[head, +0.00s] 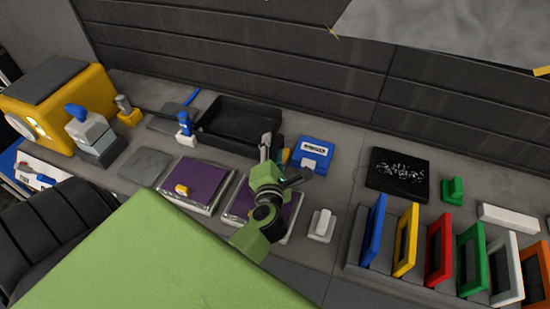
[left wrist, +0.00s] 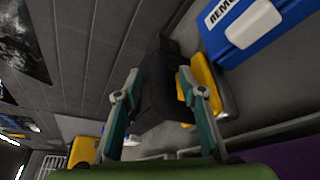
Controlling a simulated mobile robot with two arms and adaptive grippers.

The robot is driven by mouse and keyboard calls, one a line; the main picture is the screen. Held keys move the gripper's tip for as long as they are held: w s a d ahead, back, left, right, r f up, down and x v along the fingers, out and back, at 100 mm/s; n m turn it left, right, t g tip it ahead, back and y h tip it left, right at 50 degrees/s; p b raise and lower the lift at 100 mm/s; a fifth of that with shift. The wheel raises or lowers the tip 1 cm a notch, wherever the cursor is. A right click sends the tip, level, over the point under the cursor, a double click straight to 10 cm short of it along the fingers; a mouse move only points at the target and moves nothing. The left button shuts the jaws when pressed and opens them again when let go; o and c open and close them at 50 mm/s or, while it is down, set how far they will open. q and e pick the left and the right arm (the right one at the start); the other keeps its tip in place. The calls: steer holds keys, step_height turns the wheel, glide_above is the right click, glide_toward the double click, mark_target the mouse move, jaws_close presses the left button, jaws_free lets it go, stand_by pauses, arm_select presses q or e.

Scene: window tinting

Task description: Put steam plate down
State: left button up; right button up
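My left gripper (head: 266,147) is over the front right corner of the black tray (head: 243,112). In the left wrist view its two teal fingers (left wrist: 160,112) stand wide apart, with nothing visibly clamped between them. A yellow piece with a grey side (left wrist: 208,88) lies just beyond the right-hand finger, beside the blue box (left wrist: 245,30); its yellow edge also shows next to the gripper in the head view (head: 285,156). A yellow-based grey tool (head: 127,111) stands by the yellow steam machine (head: 52,100). I cannot tell for sure which piece is the steam plate. My right gripper is not in view.
Purple pads (head: 200,183) lie in front of the tray, one partly behind my left arm. A blue labelled box (head: 313,155) and a black sheet (head: 398,174) lie to the right. Several coloured frames (head: 438,247) stand at the right. A grey plate (head: 145,165) lies left.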

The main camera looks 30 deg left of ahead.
arm_select(q)
steer(key=c, duration=1)
jaws_close()
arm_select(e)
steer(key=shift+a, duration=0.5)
